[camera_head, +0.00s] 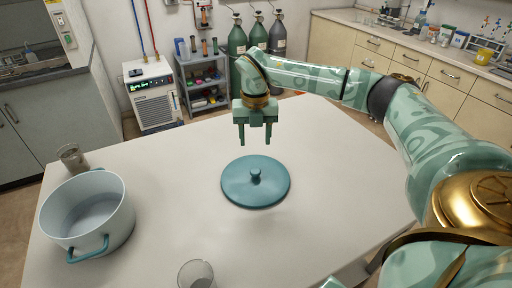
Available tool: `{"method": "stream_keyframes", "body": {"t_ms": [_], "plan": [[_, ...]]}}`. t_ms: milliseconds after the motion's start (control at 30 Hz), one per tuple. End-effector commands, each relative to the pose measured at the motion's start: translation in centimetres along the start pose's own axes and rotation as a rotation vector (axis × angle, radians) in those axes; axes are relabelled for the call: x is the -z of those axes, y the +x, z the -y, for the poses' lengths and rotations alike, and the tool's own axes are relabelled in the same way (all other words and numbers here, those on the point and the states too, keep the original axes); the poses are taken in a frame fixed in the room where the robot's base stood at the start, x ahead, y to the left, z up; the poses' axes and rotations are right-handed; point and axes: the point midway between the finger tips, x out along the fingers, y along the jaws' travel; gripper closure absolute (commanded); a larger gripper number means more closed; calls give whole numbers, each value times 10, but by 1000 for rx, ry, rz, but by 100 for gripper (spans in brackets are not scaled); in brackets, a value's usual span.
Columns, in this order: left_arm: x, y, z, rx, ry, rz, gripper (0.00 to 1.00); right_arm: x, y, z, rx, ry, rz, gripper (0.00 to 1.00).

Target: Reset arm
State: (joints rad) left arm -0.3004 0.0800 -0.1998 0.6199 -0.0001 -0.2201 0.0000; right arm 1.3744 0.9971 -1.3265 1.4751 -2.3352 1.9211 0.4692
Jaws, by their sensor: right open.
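My right gripper (255,138) hangs above the white table, fingers pointing down, open and empty. Its arm reaches in from the right side of the view. A round teal lid (238,190) with a central knob lies flat on the table, below and apart from the gripper. A pale blue pot (121,231) with teal handles stands uncovered at the table's left and looks empty. My left gripper does not show.
A clear glass (73,157) stands at the table's left edge behind the pot. Another glass (196,274) stands at the front edge, partly cut off. The table (335,160) is clear right of the lid. Gas cylinders (258,35) and a small shelf (203,82) stand behind.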

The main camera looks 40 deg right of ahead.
Motion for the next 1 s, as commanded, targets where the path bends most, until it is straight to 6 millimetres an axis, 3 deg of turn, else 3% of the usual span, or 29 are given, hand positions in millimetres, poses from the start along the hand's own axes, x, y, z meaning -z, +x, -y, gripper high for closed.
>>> {"method": "stream_keyframes", "body": {"t_ms": [133,667,767,1000], "plan": [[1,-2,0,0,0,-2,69,0,-8,0,0,-1,0,49],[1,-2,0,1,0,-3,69,0,-9,0,0,0,0,49],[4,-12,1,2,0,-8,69,1,-22,0,-3,0,4,49],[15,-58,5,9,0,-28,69,3,-78,2,-16,0,22,49]]}}
